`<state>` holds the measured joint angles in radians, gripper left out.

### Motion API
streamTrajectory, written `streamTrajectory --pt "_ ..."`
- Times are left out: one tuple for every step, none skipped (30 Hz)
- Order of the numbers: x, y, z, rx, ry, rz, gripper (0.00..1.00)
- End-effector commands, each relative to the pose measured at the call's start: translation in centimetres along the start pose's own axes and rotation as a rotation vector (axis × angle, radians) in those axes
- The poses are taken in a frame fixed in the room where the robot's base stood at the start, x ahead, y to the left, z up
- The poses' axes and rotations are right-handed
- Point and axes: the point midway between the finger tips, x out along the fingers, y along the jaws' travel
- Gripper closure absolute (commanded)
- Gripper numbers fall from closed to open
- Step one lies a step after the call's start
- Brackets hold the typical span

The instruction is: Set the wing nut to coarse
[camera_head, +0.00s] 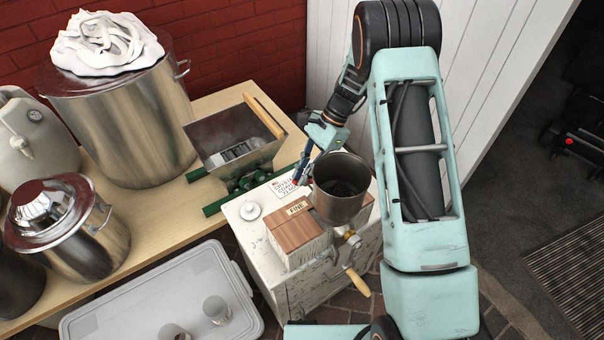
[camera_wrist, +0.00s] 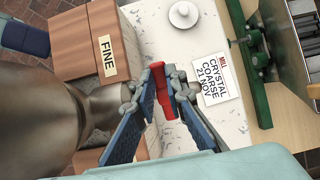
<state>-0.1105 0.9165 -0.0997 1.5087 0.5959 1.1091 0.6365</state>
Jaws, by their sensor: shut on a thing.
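A steel mill (camera_head: 335,205) with an open hopper stands at the white cabinet, its crank with a wooden handle (camera_head: 357,281) hanging at the front. My gripper (camera_head: 306,166) reaches down behind the hopper from above. In the wrist view my gripper (camera_wrist: 166,84) is closed around a red part, apparently the wing nut (camera_wrist: 157,88), beside the mill body at left. Its turned setting cannot be told. A card (camera_wrist: 217,82) on the cabinet top reads "MILL CRYSTAL COARSE 21 NOV". A wooden block or box (camera_head: 296,230) beside the mill is labelled "FINE".
A green-framed roller mill (camera_head: 238,145) with a metal hopper stands on the wooden bench (camera_head: 172,222) at left, near large steel pots (camera_head: 125,115). A small white knob or lid (camera_head: 250,211) lies on the cabinet. A lidded grey tub (camera_head: 165,290) with cups sits lower left.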

Motion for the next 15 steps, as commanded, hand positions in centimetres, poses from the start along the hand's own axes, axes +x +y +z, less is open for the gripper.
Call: streamTrajectory --pt "-0.04 -0.05 0.06 0.000 -0.001 -0.001 1.00" --pt "-0.04 -0.05 0.06 0.000 -0.001 -0.001 1.00" --pt "-0.04 -0.05 0.06 0.000 -0.001 -0.001 1.00" --pt "-0.04 -0.05 0.06 0.000 -0.001 -0.001 1.00" --pt "-0.04 -0.05 0.06 0.000 -0.001 -0.001 1.00" --pt "-0.04 -0.05 0.06 0.000 -0.001 -0.001 1.00" --pt "-0.04 -0.05 0.06 0.000 -0.001 -0.001 0.88" --pt "-0.04 -0.05 0.06 0.000 -0.001 -0.001 0.84" --pt "-0.03 -0.05 0.06 0.000 -0.001 -0.001 0.80" --pt "-0.03 -0.05 0.06 0.000 -0.001 -0.001 0.77" --pt "-0.03 -0.05 0.05 0.000 0.000 -0.001 0.73" --pt "-0.02 -0.04 0.04 0.000 0.000 -0.001 0.71" --pt "-0.02 -0.04 0.04 0.000 0.000 -0.001 0.71" --pt "-0.02 -0.03 0.04 0.000 0.000 -0.001 0.71" --pt "-0.01 -0.03 0.03 0.000 0.000 -0.001 0.71"
